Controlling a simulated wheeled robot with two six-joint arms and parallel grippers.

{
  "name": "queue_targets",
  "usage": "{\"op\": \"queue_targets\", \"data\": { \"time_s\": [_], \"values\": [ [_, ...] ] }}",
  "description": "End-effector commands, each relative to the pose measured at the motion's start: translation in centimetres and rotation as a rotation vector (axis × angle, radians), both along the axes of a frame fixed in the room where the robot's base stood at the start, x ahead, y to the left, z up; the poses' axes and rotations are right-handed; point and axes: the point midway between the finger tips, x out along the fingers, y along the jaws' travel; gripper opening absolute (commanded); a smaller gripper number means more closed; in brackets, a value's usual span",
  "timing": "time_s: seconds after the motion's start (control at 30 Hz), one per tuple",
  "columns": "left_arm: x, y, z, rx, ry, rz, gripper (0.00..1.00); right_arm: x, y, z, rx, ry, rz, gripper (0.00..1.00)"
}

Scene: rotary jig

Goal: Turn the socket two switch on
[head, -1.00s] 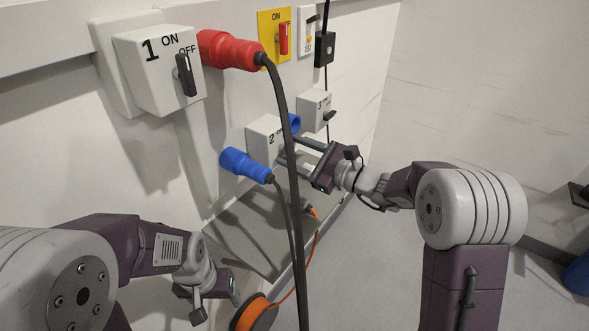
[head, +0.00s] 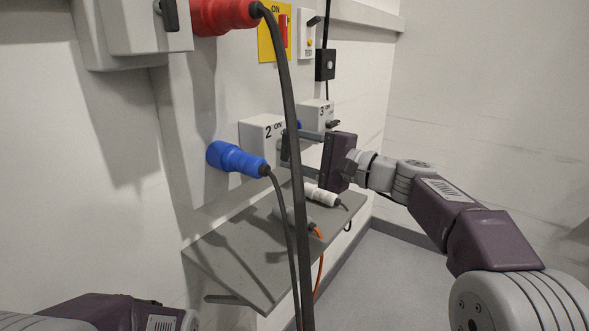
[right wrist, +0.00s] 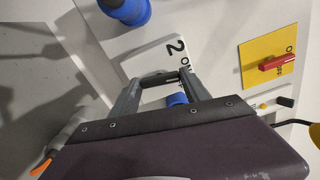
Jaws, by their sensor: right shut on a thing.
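Socket two is a white box (head: 259,132) marked "2" and "ON" on the wall panel, with a blue plug (head: 235,158) below its left side. It also shows in the right wrist view (right wrist: 150,60). My right gripper (head: 287,149) is at its right front side, with its fingers reaching left to the box. In the right wrist view its two fingers (right wrist: 157,88) close on the dark switch handle (right wrist: 160,78), which lies across between their tips. A finger hides part of the "OFF" lettering. My left gripper is out of view.
A thick black cable (head: 289,110) from the red plug (head: 222,14) hangs in front of socket two. A grey shelf (head: 235,262) below holds a white connector (head: 321,195).

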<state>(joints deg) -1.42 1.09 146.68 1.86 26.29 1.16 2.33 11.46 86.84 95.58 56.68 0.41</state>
Motion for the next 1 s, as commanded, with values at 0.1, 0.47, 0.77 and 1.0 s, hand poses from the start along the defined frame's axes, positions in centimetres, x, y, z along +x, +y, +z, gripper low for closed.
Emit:
{"op": "queue_targets", "data": {
  "time_s": [0.1, 0.47, 0.77, 1.0],
  "values": [
    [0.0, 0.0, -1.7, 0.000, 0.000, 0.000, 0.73, 0.0, 0.0, -0.5, -0.041, -0.058, 0.002, 0.14],
    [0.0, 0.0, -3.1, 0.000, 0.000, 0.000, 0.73, 0.0, 0.0, -0.2, -0.109, -0.148, 0.002, 0.14],
    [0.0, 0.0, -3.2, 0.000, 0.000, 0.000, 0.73, 0.0, 0.0, -0.1, -0.119, -0.161, 0.002, 0.14],
    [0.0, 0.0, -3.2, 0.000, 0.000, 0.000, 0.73, 0.0, 0.0, -0.1, -0.120, -0.160, 0.002, 0.63]
  ]
}}
